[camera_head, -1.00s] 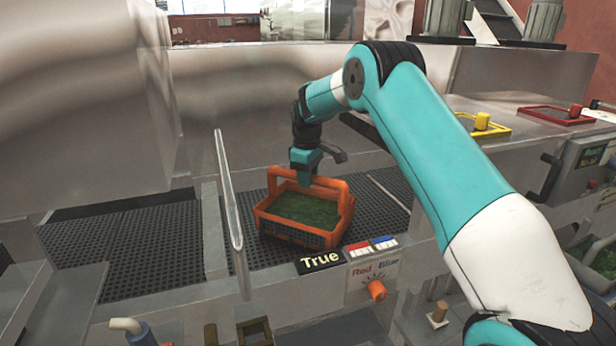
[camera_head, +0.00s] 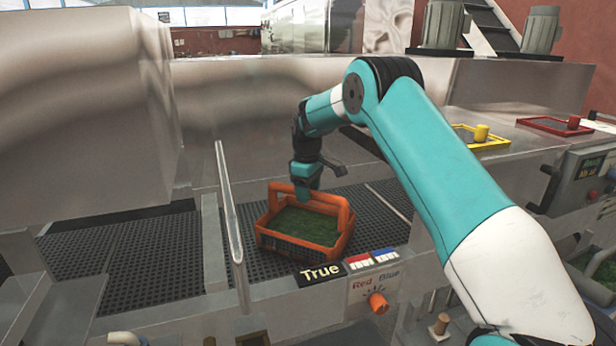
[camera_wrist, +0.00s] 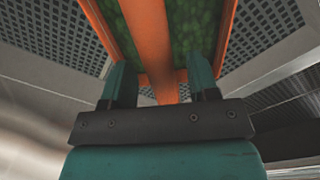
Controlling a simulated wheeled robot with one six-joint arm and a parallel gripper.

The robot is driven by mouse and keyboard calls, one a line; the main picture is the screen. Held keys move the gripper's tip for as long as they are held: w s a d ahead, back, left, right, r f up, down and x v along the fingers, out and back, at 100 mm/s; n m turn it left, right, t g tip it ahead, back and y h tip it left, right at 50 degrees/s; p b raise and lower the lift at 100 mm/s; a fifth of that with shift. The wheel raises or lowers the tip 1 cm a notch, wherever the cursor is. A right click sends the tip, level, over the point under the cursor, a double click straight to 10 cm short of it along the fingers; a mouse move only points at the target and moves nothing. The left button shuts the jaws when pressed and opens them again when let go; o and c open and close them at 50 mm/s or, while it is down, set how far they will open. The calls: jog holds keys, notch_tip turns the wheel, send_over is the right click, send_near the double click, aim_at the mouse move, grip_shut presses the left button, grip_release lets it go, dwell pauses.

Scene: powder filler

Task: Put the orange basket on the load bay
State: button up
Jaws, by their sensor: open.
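The orange basket (camera_head: 300,249), filled with green material, stands upright on the dark perforated load bay (camera_head: 375,216) in the head view. Its handle (camera_wrist: 150,40) runs between my fingers in the wrist view. My gripper (camera_head: 305,192) is over the basket at the handle. In the wrist view my gripper (camera_wrist: 161,85) has its two teal fingers apart, one on each side of the handle. The head view does not show the fingertips clearly.
A clear upright panel (camera_head: 233,225) stands left of the basket. A "True" sign (camera_head: 320,271) and an orange knob (camera_head: 378,303) are on the front edge. Yellow (camera_head: 482,136) and red (camera_head: 555,125) frames lie on the ledge at right. More perforated surface (camera_head: 150,255) is bare at left.

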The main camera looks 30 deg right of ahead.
notch_tip(320, 180, up, 11)
jog(key=b, duration=0.4)
jog(key=s+a+r, duration=0.3)
jog(key=s+a, duration=0.4)
jog(key=a, duration=0.1)
jog(key=s+a+f+y, duration=0.1)
jog(key=s+a, duration=0.4)
jog(key=s, duration=0.6)
jog(key=s+a+f+y, duration=0.2)
jog(key=s+a, duration=0.3)
jog(key=s, duration=0.6)
jog(key=s+a+f+y, duration=0.1)
jog(key=s+a, duration=0.5)
jog(key=s, duration=0.6)
jog(key=shift+f+y, duration=0.3)
jog(key=shift+f, duration=0.25)
